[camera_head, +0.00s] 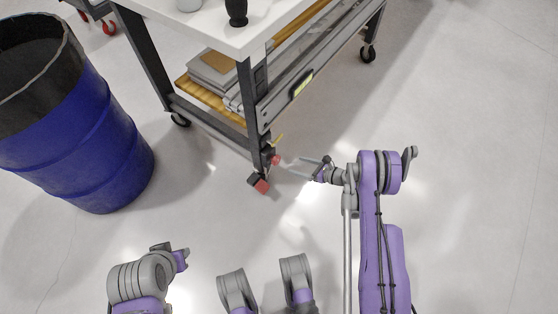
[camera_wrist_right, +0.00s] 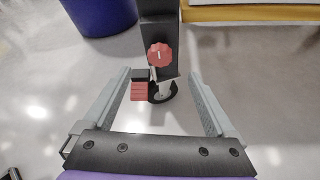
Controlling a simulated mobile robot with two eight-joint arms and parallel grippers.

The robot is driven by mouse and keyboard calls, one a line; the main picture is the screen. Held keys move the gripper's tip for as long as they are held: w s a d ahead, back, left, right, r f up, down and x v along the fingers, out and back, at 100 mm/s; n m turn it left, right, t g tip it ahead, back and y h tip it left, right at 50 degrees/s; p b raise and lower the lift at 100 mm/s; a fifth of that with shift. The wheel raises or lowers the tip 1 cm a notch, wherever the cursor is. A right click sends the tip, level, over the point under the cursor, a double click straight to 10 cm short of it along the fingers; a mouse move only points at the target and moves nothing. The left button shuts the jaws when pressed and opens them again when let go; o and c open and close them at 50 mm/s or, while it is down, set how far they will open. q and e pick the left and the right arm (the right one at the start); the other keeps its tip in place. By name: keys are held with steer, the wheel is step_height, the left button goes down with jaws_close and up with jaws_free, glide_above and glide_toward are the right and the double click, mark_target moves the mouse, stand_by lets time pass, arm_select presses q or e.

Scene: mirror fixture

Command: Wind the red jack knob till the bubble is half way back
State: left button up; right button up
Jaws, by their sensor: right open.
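The red jack knob (camera_head: 275,160) sits low on the near leg of the cart. In the right wrist view the knob (camera_wrist_right: 159,55) is a scalloped red disc with a pale mark, facing me on the dark leg. My right gripper (camera_head: 291,165) is open, its fingers pointing at the knob. In the wrist view the gripper (camera_wrist_right: 159,76) has its fingers spread wide, with the knob just beyond the tips and untouched. A level with a yellow-green vial (camera_head: 303,84) is on the cart's side rail; its bubble is too small to read. My left gripper (camera_head: 180,258) is low at left, its jaws unclear.
A red foot pedal (camera_head: 261,186) is at the caster under the knob; it also shows in the wrist view (camera_wrist_right: 139,91). A blue drum (camera_head: 85,150) stands at left. The white-topped cart (camera_head: 205,22) carries a black object (camera_head: 237,12). The floor at right is clear.

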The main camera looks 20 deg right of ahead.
mark_target(278, 160)
steer(key=b+x, duration=0.2)
steer(key=x, duration=0.8)
steer(key=shift+w+a+f, duration=0.2)
steer(key=shift+w+f, duration=0.05)
steer(key=shift+f, duration=0.1)
steer(key=c, duration=1.4)
steer(key=shift+o, duration=0.2)
